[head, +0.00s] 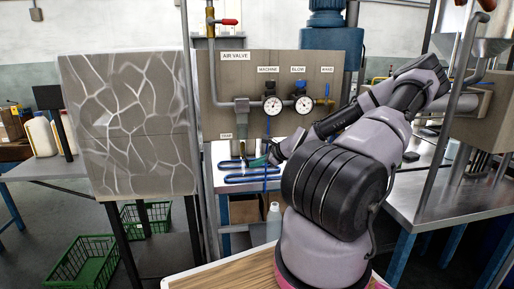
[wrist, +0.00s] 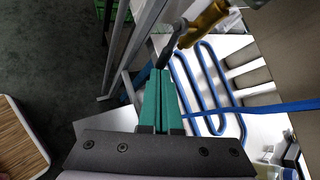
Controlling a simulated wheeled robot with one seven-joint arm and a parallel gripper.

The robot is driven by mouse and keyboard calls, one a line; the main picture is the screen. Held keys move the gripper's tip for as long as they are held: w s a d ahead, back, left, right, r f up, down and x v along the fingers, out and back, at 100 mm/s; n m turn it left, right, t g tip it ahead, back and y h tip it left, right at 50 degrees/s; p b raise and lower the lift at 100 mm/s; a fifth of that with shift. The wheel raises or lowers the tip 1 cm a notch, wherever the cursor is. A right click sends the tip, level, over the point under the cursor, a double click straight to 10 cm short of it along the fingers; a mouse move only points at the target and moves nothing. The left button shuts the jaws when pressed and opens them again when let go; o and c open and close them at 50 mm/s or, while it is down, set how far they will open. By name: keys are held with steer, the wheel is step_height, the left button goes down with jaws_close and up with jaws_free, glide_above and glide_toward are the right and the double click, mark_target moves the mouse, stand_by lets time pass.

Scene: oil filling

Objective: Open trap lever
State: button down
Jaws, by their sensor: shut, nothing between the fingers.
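The trap valve is a brass fitting (wrist: 203,24) at the top of the wrist view. A dark lever (wrist: 172,46) slants down and left from it. In the head view the TRAP label (head: 227,136) is at the lower left of the valve board, and my arm's end is just below and right of it. My gripper (wrist: 159,76) has green fingers, closed together and empty. Its tips are right at the lever's lower end; I cannot tell whether they touch. It also shows in the head view (head: 252,162), where the lever is too small to make out clearly.
A blue hose (wrist: 215,85) lies coiled on the white table below. A grey upright post (head: 192,120) and a patterned grey panel (head: 130,125) stand to the left.

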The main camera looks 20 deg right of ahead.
steer(key=shift+r, duration=0.1)
steer(key=shift+r, duration=0.75)
steer(key=shift+d, duration=0.1)
